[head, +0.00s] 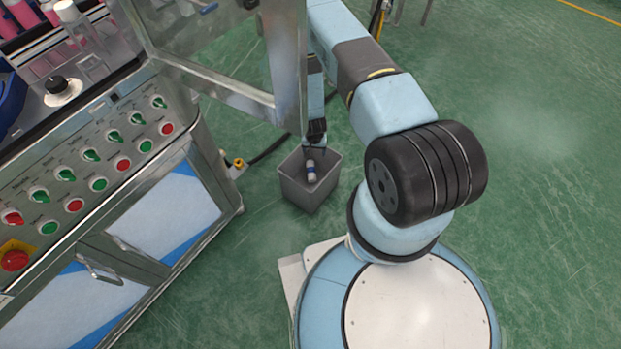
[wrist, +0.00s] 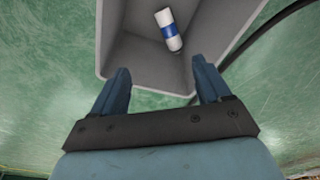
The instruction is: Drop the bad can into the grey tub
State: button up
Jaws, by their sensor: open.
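The grey tub (head: 309,198) stands on the green floor, to the right of the machine. It also shows in the wrist view (wrist: 125,55). The can (head: 311,171) is white with a blue band. In the wrist view the can (wrist: 168,30) is inside the tub, tilted, apart from my fingers. My gripper (wrist: 160,82) is open and empty, with its fingertips over the tub's near side. In the head view my gripper (head: 315,145) is above the tub, partly hidden behind the machine's door frame.
The steel machine (head: 150,190) with buttons and switches fills the left. Its open glass door (head: 215,50) reaches close to my arm. Pink bottles (head: 45,20) stand at the upper left. A black cable (head: 268,152) runs along the floor behind the tub. The floor at right is clear.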

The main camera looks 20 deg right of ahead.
notch_tip(320, 180, up, 14)
jog(key=s, duration=0.1)
jog(key=shift+s+a+f, duration=0.2)
jog(key=shift+s+a, duration=0.05)
jog(key=shift+a, duration=0.15)
dwell(0.6)
